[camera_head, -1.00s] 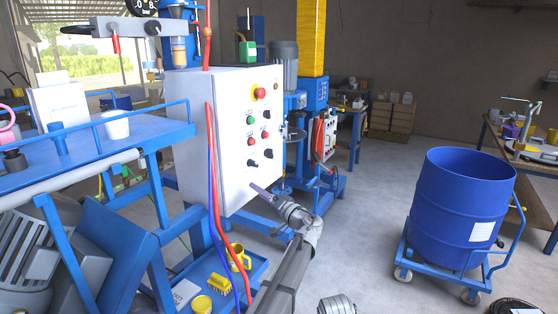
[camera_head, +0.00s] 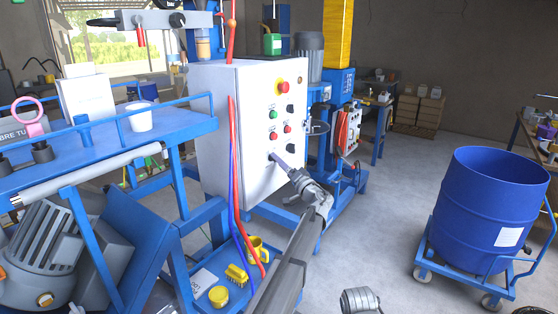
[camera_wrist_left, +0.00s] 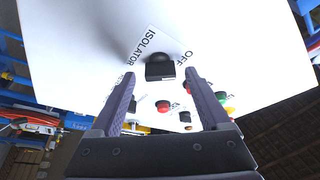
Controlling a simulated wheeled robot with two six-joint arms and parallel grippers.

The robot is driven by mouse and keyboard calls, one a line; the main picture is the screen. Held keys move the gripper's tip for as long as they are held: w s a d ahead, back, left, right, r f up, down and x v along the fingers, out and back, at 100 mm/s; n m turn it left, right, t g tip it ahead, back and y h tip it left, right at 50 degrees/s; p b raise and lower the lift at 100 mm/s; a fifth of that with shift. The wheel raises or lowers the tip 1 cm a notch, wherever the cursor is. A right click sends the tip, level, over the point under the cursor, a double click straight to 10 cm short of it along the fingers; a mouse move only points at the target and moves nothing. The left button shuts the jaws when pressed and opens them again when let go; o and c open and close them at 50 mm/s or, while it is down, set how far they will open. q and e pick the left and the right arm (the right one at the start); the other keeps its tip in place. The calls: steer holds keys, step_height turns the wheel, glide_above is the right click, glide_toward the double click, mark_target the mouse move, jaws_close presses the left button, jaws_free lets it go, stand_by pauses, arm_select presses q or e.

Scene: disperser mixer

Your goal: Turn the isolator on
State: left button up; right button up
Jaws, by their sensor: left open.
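The isolator is a black rotary knob (camera_wrist_left: 160,68) on a white label reading ISOLATOR and OFF, fixed to the white control cabinet (camera_head: 222,140). My left gripper (camera_wrist_left: 160,78) is open. In the wrist view its two fingers lie on either side of the knob, with gaps showing on both sides. I cannot tell how deep they reach around it. In the head view my left gripper (camera_head: 275,157) points at the lower left of the panel. Its fingertips cover most of the knob there.
The panel also has a red emergency stop (camera_head: 282,87) and several buttons and knobs above the gripper. Red and blue cables (camera_head: 235,180) hang along the cabinet's edge. A blue bench (camera_head: 90,150) stands left. A blue drum (camera_head: 490,210) on a trolley stands right, with clear floor between.

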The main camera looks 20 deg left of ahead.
arm_select(q)
steer(key=shift+w+a+r, duration=0.15)
steer(key=shift+w+a, duration=0.2)
steer(key=shift+a, duration=0.1)
jaws_close()
stand_by(0.4)
